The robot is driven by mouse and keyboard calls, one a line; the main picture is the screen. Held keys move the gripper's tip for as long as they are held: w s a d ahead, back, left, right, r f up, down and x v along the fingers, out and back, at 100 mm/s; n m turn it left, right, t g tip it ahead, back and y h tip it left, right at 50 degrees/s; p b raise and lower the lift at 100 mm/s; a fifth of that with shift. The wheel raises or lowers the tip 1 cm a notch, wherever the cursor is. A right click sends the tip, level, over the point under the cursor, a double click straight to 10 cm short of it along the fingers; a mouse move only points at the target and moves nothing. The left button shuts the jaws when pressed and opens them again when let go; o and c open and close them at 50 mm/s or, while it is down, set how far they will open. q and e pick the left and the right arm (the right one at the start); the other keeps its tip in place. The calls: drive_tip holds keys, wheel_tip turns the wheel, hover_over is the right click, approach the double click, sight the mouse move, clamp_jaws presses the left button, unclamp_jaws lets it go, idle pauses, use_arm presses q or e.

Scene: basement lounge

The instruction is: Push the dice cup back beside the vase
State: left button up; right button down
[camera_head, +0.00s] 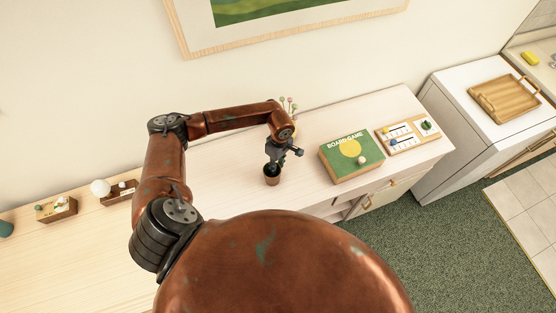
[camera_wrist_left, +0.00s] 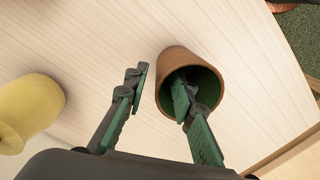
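The dice cup (camera_head: 271,180) is a brown cup on the pale cabinet top, just below my left gripper (camera_head: 284,162) in the head view. In the left wrist view the cup (camera_wrist_left: 172,65) shows its green inside. My left gripper (camera_wrist_left: 160,84) is open: one finger is left of the cup, the other overlaps its mouth and seems to reach inside. I cannot tell whether they touch. A yellow rounded object, apparently the vase (camera_wrist_left: 28,108), is at the left of the wrist view. In the head view my arm mostly hides it below several coloured stems (camera_head: 289,103). My right gripper is out of view.
A green board game box (camera_head: 340,174) with a small ball on it lies right of the cup. A board with sliders (camera_head: 402,137) lies farther right. Small wooden boxes (camera_head: 57,209) stand far left. The cabinet's front edge is near the cup.

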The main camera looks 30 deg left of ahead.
sight(272, 175)
use_arm(q)
drive_tip(key=shift+s+f, duration=0.1)
drive_tip(key=shift+f, duration=1.05)
drive_tip(key=shift+c, duration=0.4)
clamp_jaws()
